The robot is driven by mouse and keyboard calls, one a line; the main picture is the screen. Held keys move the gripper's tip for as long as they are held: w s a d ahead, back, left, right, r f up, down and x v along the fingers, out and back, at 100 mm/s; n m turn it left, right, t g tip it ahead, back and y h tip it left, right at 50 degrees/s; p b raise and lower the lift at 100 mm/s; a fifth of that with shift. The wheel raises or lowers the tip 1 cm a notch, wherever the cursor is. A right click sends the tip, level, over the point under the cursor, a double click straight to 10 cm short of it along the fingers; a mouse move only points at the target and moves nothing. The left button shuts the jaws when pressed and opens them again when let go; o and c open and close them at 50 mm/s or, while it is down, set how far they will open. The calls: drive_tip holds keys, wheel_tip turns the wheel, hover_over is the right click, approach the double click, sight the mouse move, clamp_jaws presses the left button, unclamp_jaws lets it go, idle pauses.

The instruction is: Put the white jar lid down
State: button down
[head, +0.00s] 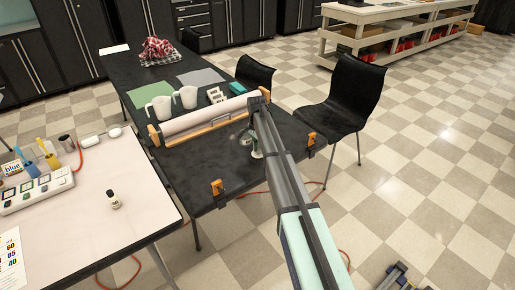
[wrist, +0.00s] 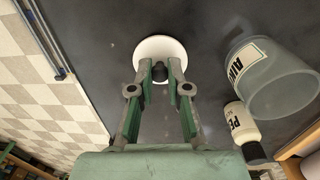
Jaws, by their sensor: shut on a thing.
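The white jar lid (wrist: 160,45) is a round white disc with a dark knob, at the upper middle of the wrist view. My gripper (wrist: 160,68) is shut on the knob, with a green-grey finger on either side. The lid is over the dark tabletop (wrist: 100,20); I cannot tell whether it touches it. A clear, labelled jar (wrist: 285,88) stands to the right of the lid, apart from it, with an open-looking rim.
A small white labelled bottle (wrist: 241,122) with a black cap is beside the jar. In the head view a paper roll in a wooden holder (head: 205,119) lies across the table behind my gripper. Orange clamps (head: 217,187) sit on its front edge. White mugs (head: 186,97) stand farther back.

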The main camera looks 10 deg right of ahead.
drive_tip(key=c, duration=0.7)
unclamp_jaws()
drive_tip(key=shift+w+a+f, duration=0.15)
drive_tip(key=shift+w+f, duration=0.15)
drive_tip(key=shift+f, duration=0.1)
drive_tip(key=shift+r, duration=0.1)
drive_tip(key=shift+s+r, duration=0.1)
drive_tip(key=shift+r, duration=0.05)
wheel_tip(320, 180, up, 12)
drive_tip(key=b, duration=0.2)
drive_tip(key=shift+w, duration=0.25)
drive_tip(key=shift+s, duration=0.1)
